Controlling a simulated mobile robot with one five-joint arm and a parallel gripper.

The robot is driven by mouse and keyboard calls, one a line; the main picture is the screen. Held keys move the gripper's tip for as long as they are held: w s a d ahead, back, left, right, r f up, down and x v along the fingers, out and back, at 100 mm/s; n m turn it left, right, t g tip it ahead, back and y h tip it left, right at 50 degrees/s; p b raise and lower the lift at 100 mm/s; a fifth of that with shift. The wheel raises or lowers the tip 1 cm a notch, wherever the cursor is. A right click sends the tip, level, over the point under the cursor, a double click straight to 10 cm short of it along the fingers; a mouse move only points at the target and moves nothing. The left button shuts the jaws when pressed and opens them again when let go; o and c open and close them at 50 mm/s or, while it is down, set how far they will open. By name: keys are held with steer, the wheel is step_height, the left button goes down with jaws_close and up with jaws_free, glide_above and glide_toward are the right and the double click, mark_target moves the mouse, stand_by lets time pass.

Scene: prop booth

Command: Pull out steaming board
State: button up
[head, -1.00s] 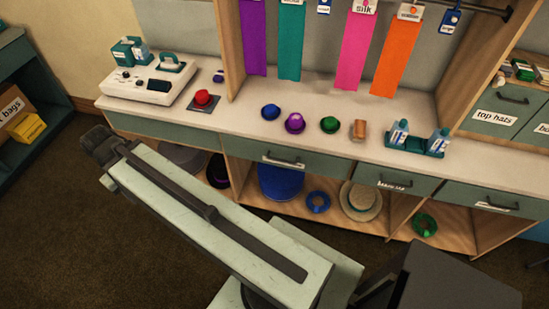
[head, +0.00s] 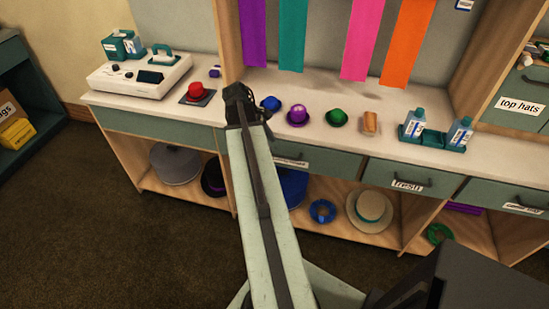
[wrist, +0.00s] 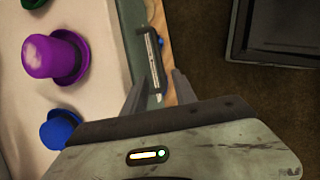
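No part is readably marked as the steaming board. A green drawer front (head: 332,165) with a label and a dark handle sits under the counter edge, its left part hidden behind my arm. In the wrist view, the green front with its white label (wrist: 152,60) lies beyond and between the fingers of my gripper (wrist: 162,76). A plain green panel (head: 160,128) lies to the left.
A purple hat (head: 297,116), blue hat (head: 271,103), green hat (head: 337,117) and red button (head: 197,92) sit on the counter near my gripper. Bottles (head: 414,122) stand in a green tray farther right. Hats fill the shelves below. Open floor lies at left.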

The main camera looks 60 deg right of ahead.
mark_target(279, 156)
steer(key=b+x, duration=0.5)
steer(key=x, duration=0.2)
steer(key=shift+a, duration=0.1)
steer(key=shift+c, duration=0.2)
jaws_close()
stand_by(0.9)
